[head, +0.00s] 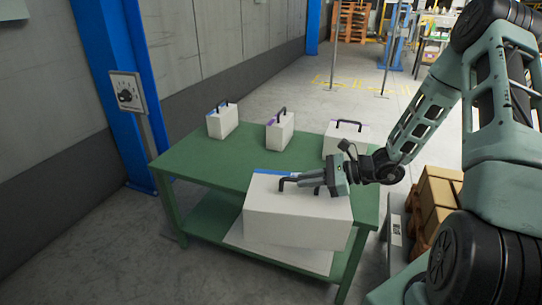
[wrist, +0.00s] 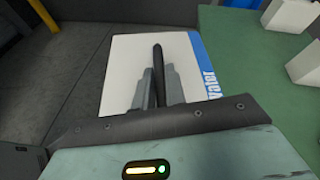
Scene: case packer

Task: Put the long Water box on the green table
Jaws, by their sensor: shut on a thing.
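The long white Water box (head: 297,217) has a black handle on top and a blue strip along one edge. It also shows in the wrist view (wrist: 125,65), where "Water" reads on the blue strip. My gripper (head: 307,180) is shut on the box's handle from above; its fingers close around the handle in the wrist view (wrist: 157,85). The green table (head: 185,160) lies behind and beside the box. The box overlaps the table's near edge in the head view; I cannot tell whether it touches the top.
On the table stand three white handled boxes: one with blue (head: 222,122), one with purple (head: 279,133), and one farther right (head: 345,141). A white flat-looking thing (head: 280,260) shows under the held box. Brown cartons (head: 437,195) stand right. The table's left part is clear.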

